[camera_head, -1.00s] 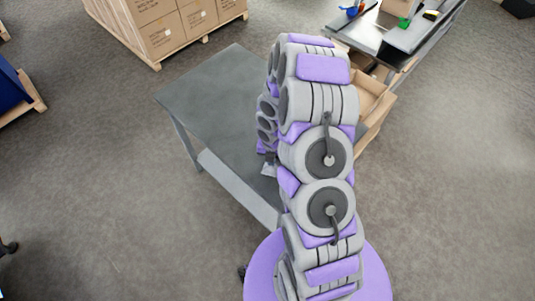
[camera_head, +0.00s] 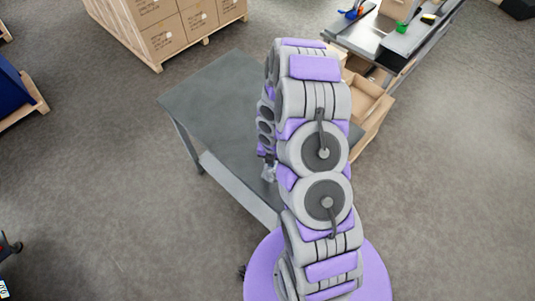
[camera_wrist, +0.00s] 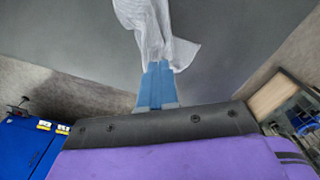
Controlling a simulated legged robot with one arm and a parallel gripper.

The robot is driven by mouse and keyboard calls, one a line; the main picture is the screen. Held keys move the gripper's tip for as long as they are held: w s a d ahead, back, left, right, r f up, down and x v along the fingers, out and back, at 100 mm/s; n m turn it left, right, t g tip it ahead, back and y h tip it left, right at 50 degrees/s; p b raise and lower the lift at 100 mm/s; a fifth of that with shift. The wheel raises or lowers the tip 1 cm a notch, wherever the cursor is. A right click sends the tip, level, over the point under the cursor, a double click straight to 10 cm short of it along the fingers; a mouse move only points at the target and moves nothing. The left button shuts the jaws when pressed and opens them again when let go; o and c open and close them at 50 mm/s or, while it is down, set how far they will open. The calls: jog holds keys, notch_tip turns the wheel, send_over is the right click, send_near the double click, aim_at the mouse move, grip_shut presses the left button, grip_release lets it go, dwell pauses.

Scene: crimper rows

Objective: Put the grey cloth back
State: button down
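The grey cloth (camera_wrist: 158,35), pale and creased, is in the wrist view, at the top middle. My gripper (camera_wrist: 159,68) has its blue fingers together, and the cloth is pinched at their tips, with its loose part spreading beyond them. Behind it is the dark grey table top (camera_wrist: 75,50). In the head view the grey table (camera_head: 210,100) stands left of my arm. A small pale patch beside my arm over the table's near right edge may be the cloth. My gripper is mostly hidden there, and whether the cloth touches the table I cannot tell.
An open cardboard box (camera_head: 372,105) is just right of my arm. A grey workbench (camera_head: 410,38) with small coloured things stands behind it. Stacked cartons (camera_head: 165,30) on a pallet stand at the back left. The table's left part looks bare.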

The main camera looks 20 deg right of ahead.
notch_tip(320, 180, up, 4)
jog(key=p, duration=0.2)
jog(key=shift+r+p, duration=0.15)
jog(key=shift+p, duration=0.2)
jog(key=s+a+r+m+h+b, duration=0.1)
jog(key=s+r+m+b, duration=0.25)
jog(key=r+m, duration=0.45)
jog(key=s+r+m+h+b, duration=0.15)
jog(key=s+r+m, duration=0.35)
jog(key=r, duration=0.5)
jog(key=s+a+r+m+g+y+b, duration=0.1)
jog(key=s+a+r+m+b, duration=0.2)
jog(key=s+m, duration=0.5)
jog(key=s+a+r+m+y+b, duration=0.1)
jog(key=s+a+r+m+b, duration=0.2)
jog(key=s+m, duration=0.4)
jog(key=s+a+r, duration=0.1)
jog(key=s+a, duration=0.1)
jog(key=s, duration=0.2)
jog(key=shift+r+m+g, duration=0.25)
jog(key=shift+m+g, duration=0.15)
